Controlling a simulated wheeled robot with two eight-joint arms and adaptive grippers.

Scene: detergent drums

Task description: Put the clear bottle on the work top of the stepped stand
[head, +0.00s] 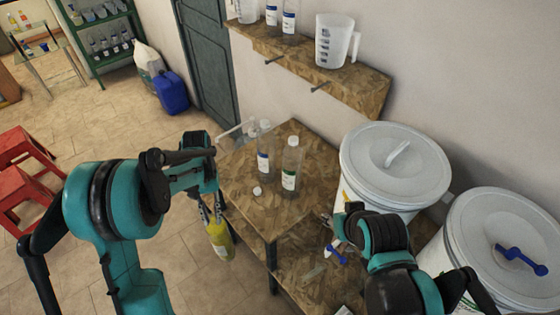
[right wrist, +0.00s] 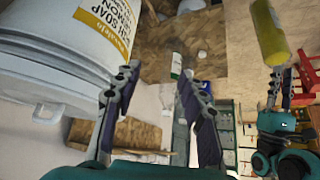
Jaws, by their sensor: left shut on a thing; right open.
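My left gripper (head: 212,208) is shut on a bottle with yellow contents (head: 220,240), held roughly upright beside the stepped stand's left edge, below the top's level. The yellow bottle also shows in the right wrist view (right wrist: 268,32). The wooden stepped stand has a work top (head: 240,180) and a lower step (head: 305,285). On the top stand a clear bottle with a green label (head: 291,165) and a clear bottle with a blue label (head: 264,148). My right gripper (right wrist: 160,95) is open and empty; in the head view its arm mostly hides it.
A white cap (head: 257,191) lies on the top. Two white lidded drums (head: 395,165) (head: 510,250) stand at the right; a blue scoop lies on the nearer lid. A wall shelf (head: 340,78) with a jug is above. Red stools (head: 25,155) stand at the left.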

